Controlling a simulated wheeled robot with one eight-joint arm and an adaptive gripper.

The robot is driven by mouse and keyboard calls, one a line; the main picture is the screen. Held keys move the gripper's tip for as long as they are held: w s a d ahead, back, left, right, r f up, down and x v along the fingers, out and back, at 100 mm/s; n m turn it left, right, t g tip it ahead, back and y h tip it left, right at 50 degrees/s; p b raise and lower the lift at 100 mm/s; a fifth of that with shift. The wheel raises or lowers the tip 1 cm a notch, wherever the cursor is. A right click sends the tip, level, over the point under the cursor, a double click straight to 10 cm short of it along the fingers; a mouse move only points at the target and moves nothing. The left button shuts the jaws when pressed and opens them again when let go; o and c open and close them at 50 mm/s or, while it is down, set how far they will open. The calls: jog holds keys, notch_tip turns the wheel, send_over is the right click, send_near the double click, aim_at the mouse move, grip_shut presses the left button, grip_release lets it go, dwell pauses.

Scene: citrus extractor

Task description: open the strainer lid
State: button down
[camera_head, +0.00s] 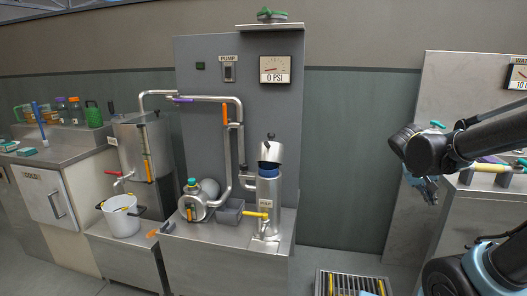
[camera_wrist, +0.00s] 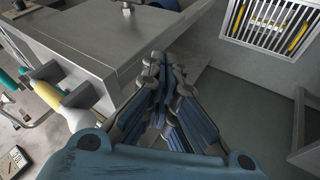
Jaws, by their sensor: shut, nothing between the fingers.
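The strainer appears to be the upright metal canister (camera_head: 268,200) on the middle bench, with a yellow-handled valve at its left side. Its grey lid (camera_head: 271,151) stands raised and tilted above the canister, with a blue rim or insert (camera_head: 268,170) showing below it. My gripper (camera_head: 428,192) is well to the right of the canister, in front of the right-hand bench. In the wrist view my gripper (camera_wrist: 165,80) has its fingers together with nothing between them. The strainer is not in the wrist view.
The middle bench (camera_head: 225,240) also carries a round pump (camera_head: 193,205), a grey bin (camera_head: 229,212) and pipes. A white bucket (camera_head: 121,217) and a steel tank stand left. A floor grate (camera_head: 350,284) lies front right. Open floor separates my gripper from the middle bench.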

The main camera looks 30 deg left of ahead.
jog(key=w+a+r+t+h, duration=0.1)
jog(key=w+a+r+t, duration=0.2)
jog(key=a, duration=0.5)
jog(key=w+a+r+t, duration=0.1)
jog(key=w+a+t, duration=0.1)
jog(key=w+a, duration=0.4)
jog(key=s+a+r+t, duration=0.1)
jog(key=s+a+t, duration=0.1)
jog(key=a, duration=0.6)
jog(key=s+a+r+t, duration=0.1)
jog(key=a+t, duration=0.1)
jog(key=a, duration=0.7)
jog(key=s+a+t+y, duration=0.45)
jog(key=s+a, duration=0.55)
jog(key=a, duration=0.5)
jog(key=s+a+f+m+t+y, duration=0.1)
jog(key=s+a+t+y, duration=0.1)
jog(key=s+a, duration=0.45)
jog(key=s+a+f+t+y, duration=0.1)
jog(key=s+a+f+t, duration=0.15)
jog(key=s, duration=0.65)
send_near(270, 148)
notch_tip(270, 148, up, 6)
jog(key=w, duration=0.2)
jog(key=shift+a, duration=0.15)
jog(key=shift+a+r+y, duration=0.15)
jog(key=shift+y, duration=0.1)
